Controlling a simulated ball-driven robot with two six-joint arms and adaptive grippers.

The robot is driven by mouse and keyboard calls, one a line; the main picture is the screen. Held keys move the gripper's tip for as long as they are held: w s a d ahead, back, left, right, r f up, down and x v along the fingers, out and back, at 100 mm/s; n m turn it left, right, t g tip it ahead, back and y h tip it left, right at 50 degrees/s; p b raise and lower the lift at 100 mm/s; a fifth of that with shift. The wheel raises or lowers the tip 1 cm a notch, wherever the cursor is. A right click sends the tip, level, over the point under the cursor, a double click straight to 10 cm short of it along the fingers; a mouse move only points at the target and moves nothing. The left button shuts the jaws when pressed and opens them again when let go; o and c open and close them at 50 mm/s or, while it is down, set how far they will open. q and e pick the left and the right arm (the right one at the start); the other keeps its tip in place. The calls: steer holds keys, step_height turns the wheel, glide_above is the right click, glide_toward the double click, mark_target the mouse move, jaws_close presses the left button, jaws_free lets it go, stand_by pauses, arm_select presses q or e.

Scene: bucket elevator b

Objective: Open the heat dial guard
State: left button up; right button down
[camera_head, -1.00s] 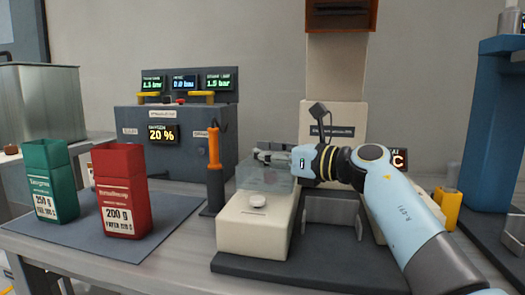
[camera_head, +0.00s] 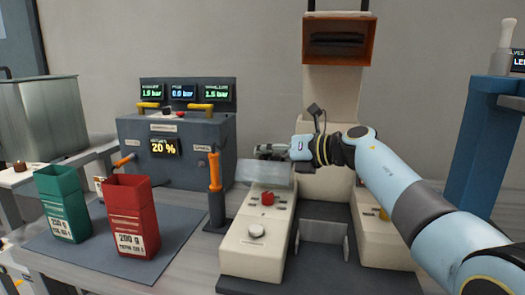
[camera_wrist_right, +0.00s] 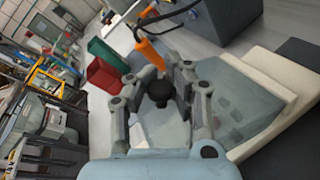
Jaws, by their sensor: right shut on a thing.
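The heat dial guard (camera_head: 264,174) is a clear, greyish cover over the white control box (camera_head: 254,255). In the head view it stands raised and tilted, with the red dial (camera_head: 267,198) uncovered below it. A white knob (camera_head: 257,231) sits nearer the front of the box. My right gripper (camera_head: 268,152) is at the guard's upper edge, shut on it. In the wrist view a dark round piece (camera_wrist_right: 160,89) shows between the fingers of this gripper, and the clear panel (camera_wrist_right: 240,95) lies to their right. The exact contact is hard to see. My left gripper is out of view.
An orange-handled lever (camera_head: 214,172) stands close left of the box. A red container (camera_head: 129,210) and a green one (camera_head: 60,200) stand on a dark mat. The grey panel with displays (camera_head: 186,130) is behind. A tall white column with an orange-brown opening (camera_head: 337,40) rises behind the box.

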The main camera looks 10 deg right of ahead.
steer(key=shift+w+d+r, duration=0.2)
steer(key=shift+d+r, duration=0.05)
steer(key=c, duration=1.8)
jaws_free()
steer(key=o, duration=0.4)
steer(key=shift+s+d, duration=0.25)
steer(key=shift+d, duration=0.15)
steer(key=shift+o, duration=1.3)
steer(key=shift+a, duration=0.25)
steer(key=v, duration=1.2)
steer(key=shift+f, duration=0.1)
